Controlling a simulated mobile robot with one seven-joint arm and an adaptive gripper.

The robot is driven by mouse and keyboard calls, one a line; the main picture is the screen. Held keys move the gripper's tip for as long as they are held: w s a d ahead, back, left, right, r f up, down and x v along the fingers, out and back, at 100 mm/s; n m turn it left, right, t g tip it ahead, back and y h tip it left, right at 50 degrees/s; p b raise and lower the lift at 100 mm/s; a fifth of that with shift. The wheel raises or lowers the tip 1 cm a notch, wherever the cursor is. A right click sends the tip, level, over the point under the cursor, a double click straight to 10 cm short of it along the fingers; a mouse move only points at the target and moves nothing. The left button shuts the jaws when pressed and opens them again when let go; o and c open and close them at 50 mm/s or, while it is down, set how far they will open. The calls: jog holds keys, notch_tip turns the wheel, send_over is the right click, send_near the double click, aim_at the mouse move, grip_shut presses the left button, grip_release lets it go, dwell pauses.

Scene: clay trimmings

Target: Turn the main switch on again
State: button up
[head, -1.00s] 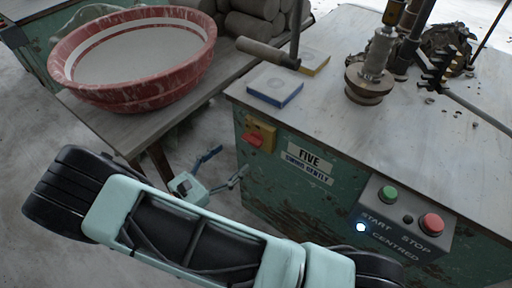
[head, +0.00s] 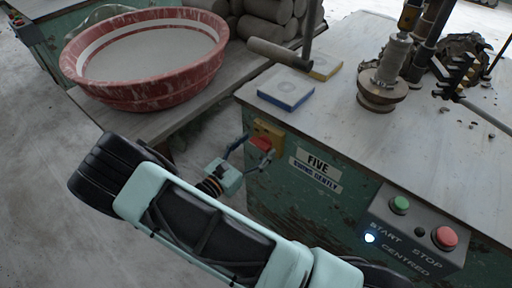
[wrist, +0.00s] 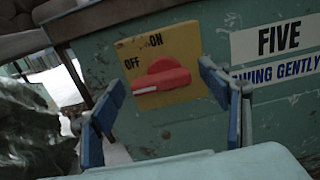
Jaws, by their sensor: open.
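The main switch is a red rotary knob (wrist: 163,76) on a yellow plate (wrist: 187,42), marked ON at the top and OFF at the left. Its handle points left, with a white mark at its left end, on the OFF side. In the head view the red knob (head: 261,143) sits on the green machine cabinet's side. My gripper (head: 252,153) is open in front of it. In the wrist view its blue fingers (wrist: 160,88) stand apart on the left and right of the knob, holding nothing. I cannot tell whether either finger touches it.
The grey control box (head: 415,232) has a green START button, a red STOP button and a lit bluish lamp (head: 370,238). A label reading FIVE (head: 316,170) is right of the switch. A red basin (head: 145,58) stands on a bench (head: 165,120) at left.

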jog(key=shift+c, duration=0.5)
jog(key=c, duration=1.1)
jog(key=shift+o, duration=0.2)
jog(key=m+b, duration=0.1)
jog(key=m, duration=0.3)
jog(key=shift+m, duration=0.3)
jog(key=m, duration=0.2)
jog(key=m+b, duration=0.1)
jog(key=m, duration=0.1)
jog(key=shift+s+d+m, duration=0.15)
jog(key=shift+m, duration=0.15)
jog(key=m+b, duration=0.2)
jog(key=m, duration=0.2)
jog(key=shift+s+d+m, duration=0.1)
jog(key=shift+m, duration=0.2)
jog(key=shift+d+m+b, duration=0.1)
jog(key=shift+m+b, duration=0.85)
jog(key=shift+m, duration=1.15)
